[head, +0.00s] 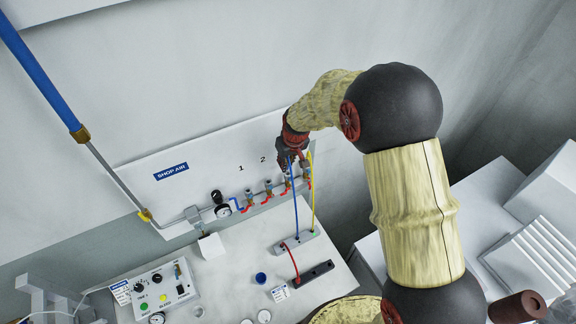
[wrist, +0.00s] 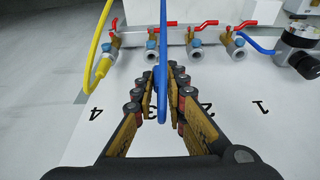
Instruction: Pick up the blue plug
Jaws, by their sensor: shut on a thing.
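The blue plug (wrist: 161,80) is at the end of a thin blue hose and sits between the fingers of my gripper (wrist: 166,78) in the wrist view. The fingers are closed on it from both sides. In the head view my gripper (head: 290,158) is at the wall panel near the row of valves, and the blue hose (head: 296,212) hangs from it down to the bench. The plug itself is hidden by my gripper in the head view. In the wrist view the hose runs up past the valve row, and I cannot tell whether the plug touches a valve.
Several brass valves with red handles (wrist: 196,43) line the numbered panel (wrist: 250,135). A yellow hose (wrist: 93,45) joins the valve by number 4. A gauge (head: 222,211), a control box (head: 158,291) and a black block (head: 314,274) are nearby.

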